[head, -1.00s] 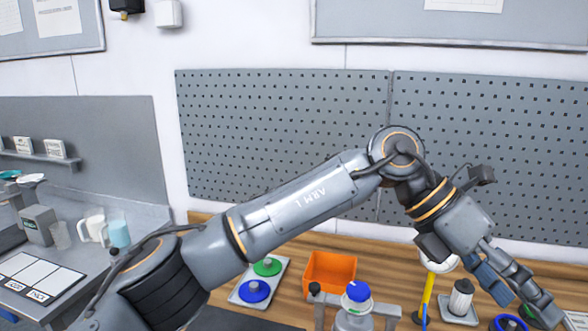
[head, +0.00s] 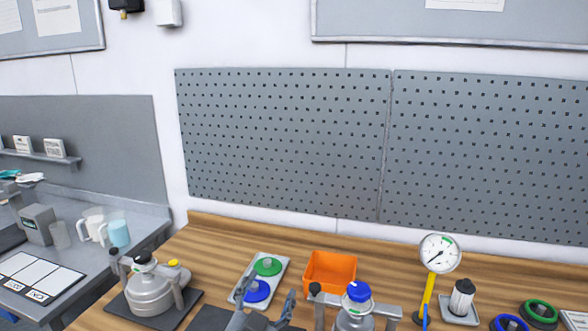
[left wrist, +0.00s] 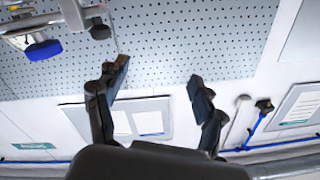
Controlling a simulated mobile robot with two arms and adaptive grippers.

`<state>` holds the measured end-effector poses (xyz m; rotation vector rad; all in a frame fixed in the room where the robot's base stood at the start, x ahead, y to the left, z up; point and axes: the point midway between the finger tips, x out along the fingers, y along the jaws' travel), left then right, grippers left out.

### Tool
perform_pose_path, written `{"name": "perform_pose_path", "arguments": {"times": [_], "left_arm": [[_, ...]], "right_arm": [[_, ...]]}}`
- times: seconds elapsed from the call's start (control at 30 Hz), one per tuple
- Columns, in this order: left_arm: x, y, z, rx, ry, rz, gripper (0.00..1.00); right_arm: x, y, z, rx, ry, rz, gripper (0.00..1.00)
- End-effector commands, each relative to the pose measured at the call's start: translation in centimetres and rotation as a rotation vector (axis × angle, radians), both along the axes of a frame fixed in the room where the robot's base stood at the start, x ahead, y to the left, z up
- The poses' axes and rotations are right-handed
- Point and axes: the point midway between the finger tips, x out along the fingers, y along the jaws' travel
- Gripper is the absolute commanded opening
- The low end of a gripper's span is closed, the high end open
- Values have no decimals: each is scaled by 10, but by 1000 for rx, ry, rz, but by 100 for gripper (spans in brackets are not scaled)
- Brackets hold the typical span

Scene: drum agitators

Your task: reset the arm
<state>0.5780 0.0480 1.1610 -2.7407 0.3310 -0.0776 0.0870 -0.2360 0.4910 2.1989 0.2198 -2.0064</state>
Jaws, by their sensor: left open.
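My left gripper (head: 270,293) shows at the bottom edge of the head view, with its two fingers pointing up and apart. It is open with nothing between the fingers. In the left wrist view the open fingers (left wrist: 158,70) stand in front of the pegboard and wall, with a clear gap. The rest of my left arm is below the head view. My right gripper is in neither view.
A tray with green and blue discs (head: 276,267) is by my left gripper. An orange bin (head: 330,272), a blue-capped vessel (head: 356,304) and a gauge (head: 440,253) stand to the right. A metal vessel (head: 152,290) stands left. The pegboard (head: 285,140) is bare.

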Motion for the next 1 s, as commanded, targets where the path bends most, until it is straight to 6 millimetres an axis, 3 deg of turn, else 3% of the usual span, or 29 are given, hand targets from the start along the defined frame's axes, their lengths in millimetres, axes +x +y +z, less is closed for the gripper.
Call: {"name": "perform_pose_path", "arguments": {"times": [0.03,0.1,0.2,0.3,0.5,0.83,1.0], "left_arm": [[-14,19,-34,-15,115,37,69],[-36,44,-76,-33,272,86,69],[-78,75,-131,-51,495,150,69],[-126,101,-174,-60,695,202,69],[-205,130,-220,-60,972,266,69],[-309,158,-247,-44,1286,327,69],[-301,156,-295,-39,1310,329,69]], "right_arm": [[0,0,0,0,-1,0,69],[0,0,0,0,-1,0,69],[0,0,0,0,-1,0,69],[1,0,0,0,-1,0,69],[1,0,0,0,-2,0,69],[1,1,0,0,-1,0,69],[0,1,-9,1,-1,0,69]]}}
